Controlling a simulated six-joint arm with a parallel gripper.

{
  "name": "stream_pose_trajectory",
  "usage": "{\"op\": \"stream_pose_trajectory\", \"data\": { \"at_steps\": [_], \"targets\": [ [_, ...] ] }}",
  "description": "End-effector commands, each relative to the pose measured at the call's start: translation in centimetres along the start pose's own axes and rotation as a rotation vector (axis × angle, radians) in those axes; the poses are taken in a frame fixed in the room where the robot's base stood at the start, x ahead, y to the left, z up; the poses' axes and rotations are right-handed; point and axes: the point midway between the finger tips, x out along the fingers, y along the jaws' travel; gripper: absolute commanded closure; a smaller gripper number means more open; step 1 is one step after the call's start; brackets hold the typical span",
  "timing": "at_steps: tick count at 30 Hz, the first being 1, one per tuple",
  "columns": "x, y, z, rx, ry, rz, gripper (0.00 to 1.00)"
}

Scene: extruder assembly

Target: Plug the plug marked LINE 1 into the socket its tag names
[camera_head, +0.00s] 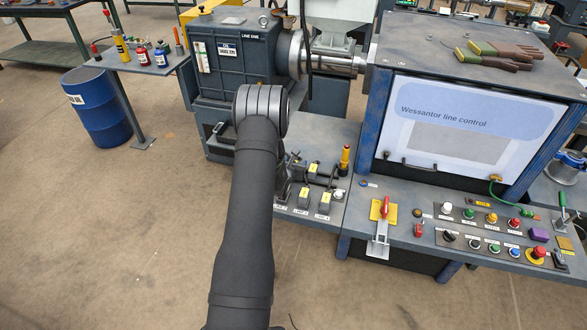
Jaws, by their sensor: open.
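My arm runs up the middle and bends down at the front bench. Small black blocks with yellow tags, a middle one (304,196) and a right one (325,203), stand behind white labels. The lettering is too small to tell which is LINE 1. More yellow-tagged dark parts (313,169) with black cables sit behind them. I cannot tell plugs from sockets here.
The extruder (232,62) is behind. At right are the line control cabinet (465,125), a red-handled lever (384,210) and a panel of buttons (490,230). A blue drum (98,112) stands left.

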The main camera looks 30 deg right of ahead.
Motion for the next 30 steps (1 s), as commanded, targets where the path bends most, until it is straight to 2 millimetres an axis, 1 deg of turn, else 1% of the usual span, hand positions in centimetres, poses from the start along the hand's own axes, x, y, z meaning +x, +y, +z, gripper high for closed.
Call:
{"op": "stream_pose_trajectory", "data": {
  "at_steps": [4, 8, 9, 11, 12, 19, 22, 26, 30],
  "targets": [
    [0.0, 0.0, 0.0, 0.000, 0.000, 0.000, 0.47],
    [0.0, 0.0, 0.0, -0.001, 0.000, 0.000, 0.73],
    [0.0, 0.0, 0.0, -0.001, 0.000, 0.000, 0.81],
    [0.0, 0.0, 0.0, -0.001, 0.000, 0.000, 0.92],
    [0.0, 0.0, 0.0, -0.001, 0.000, 0.000, 0.97],
    [0.0, 0.0, 0.1, -0.001, -0.001, 0.000, 0.97],
    [-0.2, 0.0, 0.7, 0.000, -0.002, 0.001, 0.97],
    [-0.9, 0.1, 2.3, 0.000, -0.003, 0.001, 0.97],
    [-1.9, 0.0, 4.7, 0.000, -0.005, 0.001, 0.97]
  ]
}}
